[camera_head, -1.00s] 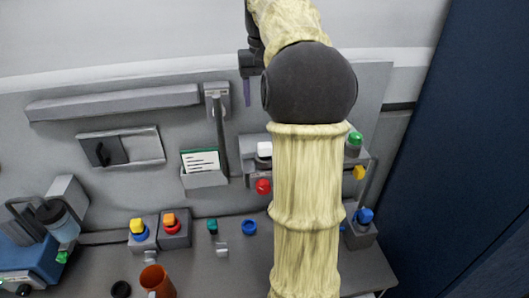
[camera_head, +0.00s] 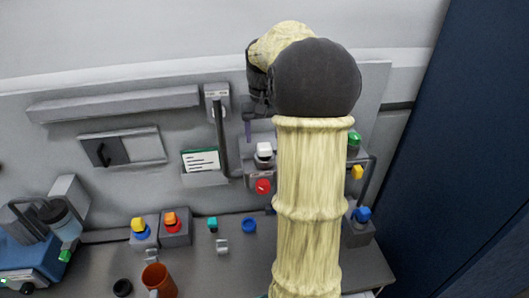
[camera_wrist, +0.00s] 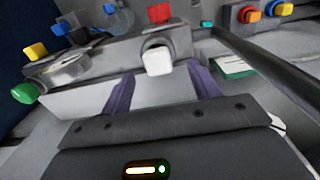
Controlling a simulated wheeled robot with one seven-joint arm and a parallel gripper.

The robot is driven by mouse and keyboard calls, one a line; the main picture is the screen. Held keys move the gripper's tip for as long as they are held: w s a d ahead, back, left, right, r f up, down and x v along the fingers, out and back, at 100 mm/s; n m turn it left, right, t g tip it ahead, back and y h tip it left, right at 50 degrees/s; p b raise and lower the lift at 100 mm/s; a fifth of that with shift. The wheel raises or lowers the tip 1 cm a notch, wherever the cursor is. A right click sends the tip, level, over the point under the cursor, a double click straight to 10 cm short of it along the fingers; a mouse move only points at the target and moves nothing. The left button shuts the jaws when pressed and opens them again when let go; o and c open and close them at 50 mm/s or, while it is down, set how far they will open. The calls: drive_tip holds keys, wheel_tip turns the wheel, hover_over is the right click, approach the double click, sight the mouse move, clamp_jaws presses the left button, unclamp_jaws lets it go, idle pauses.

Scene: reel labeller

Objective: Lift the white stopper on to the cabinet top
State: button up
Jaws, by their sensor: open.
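The white stopper (camera_head: 264,150) sits upright in a dark round seat on a grey wall unit, just left of my arm in the head view. In the wrist view the white stopper (camera_wrist: 158,61) lies ahead, between the lines of my two purple fingers and beyond their tips. My gripper (camera_wrist: 163,80) is open and empty, with a finger on each side and neither seen touching the stopper. In the head view my gripper (camera_head: 249,127) is mostly hidden by my wrist, just above and left of the stopper. I cannot tell which surface is the cabinet top.
A red knob (camera_head: 263,186) is below the stopper. Green (camera_head: 354,141) and yellow (camera_head: 357,172) knobs are right of my arm. A grey vertical bar (camera_head: 221,135) and a card holder (camera_head: 203,178) stand close on the left. An orange mug (camera_head: 160,281) is on the bench.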

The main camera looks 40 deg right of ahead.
sight(265, 145)
drive_tip(key=shift+d+f+p, duration=0.15)
drive_tip(key=shift+f+p, duration=0.5)
drive_tip(key=shift+f, duration=0.65)
drive_tip(key=shift+d+f+p, duration=0.1)
drive_tip(key=shift+f+p, duration=0.55)
drive_tip(key=shift+f, duration=0.65)
drive_tip(key=shift+c, duration=0.4)
drive_tip(key=c, duration=1.1)
